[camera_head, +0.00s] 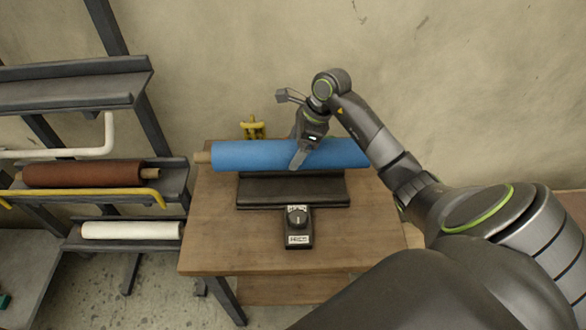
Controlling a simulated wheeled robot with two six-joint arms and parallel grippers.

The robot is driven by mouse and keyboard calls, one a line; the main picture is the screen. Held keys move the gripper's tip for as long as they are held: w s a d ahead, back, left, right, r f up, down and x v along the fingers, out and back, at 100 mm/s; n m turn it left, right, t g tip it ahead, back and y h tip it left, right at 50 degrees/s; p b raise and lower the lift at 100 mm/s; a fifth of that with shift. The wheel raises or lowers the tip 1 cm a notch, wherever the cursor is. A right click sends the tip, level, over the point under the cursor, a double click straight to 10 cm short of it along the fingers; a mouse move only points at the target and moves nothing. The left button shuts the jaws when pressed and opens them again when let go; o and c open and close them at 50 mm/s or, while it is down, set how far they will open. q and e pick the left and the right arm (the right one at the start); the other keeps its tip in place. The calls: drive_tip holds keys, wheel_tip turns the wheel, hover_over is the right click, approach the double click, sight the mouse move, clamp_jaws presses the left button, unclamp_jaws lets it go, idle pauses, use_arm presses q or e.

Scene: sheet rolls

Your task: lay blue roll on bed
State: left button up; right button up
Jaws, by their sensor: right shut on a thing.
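The blue roll (250,155) lies level, left to right, over the back part of a black bed (290,190) on a wooden table. A wooden core end sticks out at its left. I cannot tell whether the roll touches the bed or is held just above it. My right gripper (299,158) comes from above and is shut on the blue roll near its middle. The roll's right end is partly behind my right arm. My left gripper is not in view.
A dark rack (75,100) at the left holds a brown roll (85,174) and a white roll (130,230). A yellow part (252,127) stands behind the blue roll. A black control box with a knob (298,226) sits in front of the bed. The table's front left (215,240) is clear.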

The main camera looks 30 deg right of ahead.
sight(331, 153)
wheel_tip(331, 153, down, 4)
drive_tip(key=shift+w+r+p, duration=0.1)
drive_tip(key=shift+r+p, duration=0.1)
drive_tip(key=shift+p, duration=0.35)
drive_tip(key=shift+f, duration=0.8)
drive_tip(key=shift+f+p, duration=0.65)
drive_tip(key=shift+f, duration=1.1)
drive_tip(key=o, duration=2)
drive_tip(key=shift+s+f, duration=0.2)
drive_tip(key=shift+r, duration=0.1)
drive_tip(key=shift+d+r, duration=0.15)
drive_tip(key=b+v, duration=0.3)
drive_tip(key=v, duration=0.7)
drive_tip(key=shift+s+d+r+b, duration=0.1)
drive_tip(key=shift+r+b, duration=0.25)
drive_tip(key=shift+s+r, duration=0.1)
drive_tip(key=shift+r, duration=0.3)
